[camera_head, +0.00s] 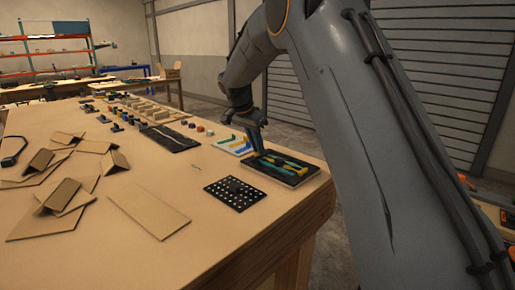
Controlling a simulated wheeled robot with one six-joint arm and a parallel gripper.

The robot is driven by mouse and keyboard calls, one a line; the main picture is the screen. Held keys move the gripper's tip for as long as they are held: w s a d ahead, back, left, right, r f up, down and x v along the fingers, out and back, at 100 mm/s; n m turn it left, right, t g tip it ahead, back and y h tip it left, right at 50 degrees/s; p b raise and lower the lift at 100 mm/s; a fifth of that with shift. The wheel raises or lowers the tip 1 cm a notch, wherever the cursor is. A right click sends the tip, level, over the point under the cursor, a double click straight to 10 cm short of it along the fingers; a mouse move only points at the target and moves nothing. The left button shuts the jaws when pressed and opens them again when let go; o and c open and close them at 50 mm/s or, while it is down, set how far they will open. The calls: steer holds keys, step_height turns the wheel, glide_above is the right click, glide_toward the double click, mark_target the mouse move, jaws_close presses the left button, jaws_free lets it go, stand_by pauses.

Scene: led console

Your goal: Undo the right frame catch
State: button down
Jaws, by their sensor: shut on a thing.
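A dark console frame (306,179) lies near the right edge of the wooden table. Thin teal and yellow pieces lie across its top. My gripper (258,150) points down at the frame's far left side. It is shut on a small part there, which looks like a frame catch. The fingers hide most of that part, and I cannot tell how far it is turned or which catch it is.
A black perforated plate (236,193) lies just in front of the frame. A white tray (234,146) with coloured pieces lies behind it. Folded cardboard pieces (63,195) cover the left of the table (200,255). The front of the table is clear.

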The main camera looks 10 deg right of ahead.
mark_target(252, 158)
steer(key=c, duration=1.8)
jaws_free()
steer(key=shift+r, duration=0.1)
steer(key=b+v, duration=0.1)
steer(key=v, duration=0.6)
steer(key=shift+s+a+r, duration=0.1)
steer(key=shift+a+r, duration=0.05)
steer(key=shift+r, duration=0.15)
